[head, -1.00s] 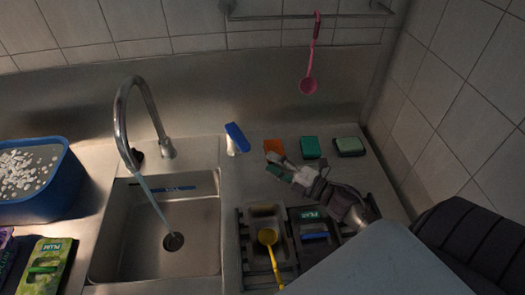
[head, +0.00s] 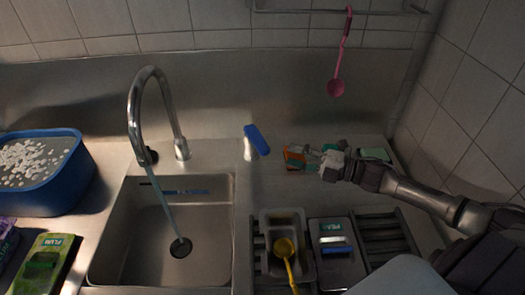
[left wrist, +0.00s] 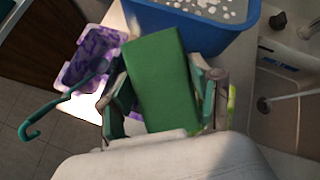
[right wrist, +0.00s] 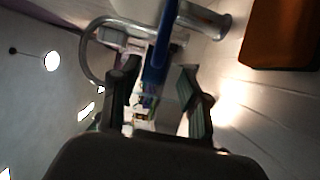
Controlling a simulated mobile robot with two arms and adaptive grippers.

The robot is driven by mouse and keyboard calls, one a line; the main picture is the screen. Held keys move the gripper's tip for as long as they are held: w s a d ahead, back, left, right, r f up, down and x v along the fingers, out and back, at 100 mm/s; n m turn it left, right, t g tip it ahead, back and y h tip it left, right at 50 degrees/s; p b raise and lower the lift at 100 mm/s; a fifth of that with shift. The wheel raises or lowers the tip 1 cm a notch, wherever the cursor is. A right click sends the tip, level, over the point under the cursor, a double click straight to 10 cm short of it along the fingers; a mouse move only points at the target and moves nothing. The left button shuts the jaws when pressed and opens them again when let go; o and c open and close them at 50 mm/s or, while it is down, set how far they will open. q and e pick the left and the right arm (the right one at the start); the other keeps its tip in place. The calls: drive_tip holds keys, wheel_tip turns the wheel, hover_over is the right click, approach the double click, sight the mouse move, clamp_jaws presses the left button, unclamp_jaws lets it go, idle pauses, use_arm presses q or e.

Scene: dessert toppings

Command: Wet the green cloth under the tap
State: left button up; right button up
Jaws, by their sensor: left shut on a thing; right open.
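A green, flat, block-like cloth (left wrist: 163,80) fills the space between the fingers of my left gripper (left wrist: 160,100) in the left wrist view. The gripper is shut on it; neither shows in the head view. The tap (head: 150,90) arches over the sink (head: 125,240), and a thin stream of water (head: 165,207) runs to the drain. My right gripper (head: 318,158) is open beside an orange cloth (head: 292,153) on the counter. The open fingers also show in the right wrist view (right wrist: 158,90), with nothing between them near the tips.
A blue tub (head: 60,185) of water with white bits stands left of the sink, and a green packet (head: 48,262) lies in front. Trays (head: 335,270) and a yellow ladle (head: 286,252) lie at front right. A pink ladle (head: 336,88) hangs from the rail.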

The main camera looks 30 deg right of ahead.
sight(262, 145)
drive_tip(key=b+x, duration=0.1)
drive_tip(key=x, duration=0.8)
drive_tip(key=shift+w+a, duration=0.3)
clamp_jaws()
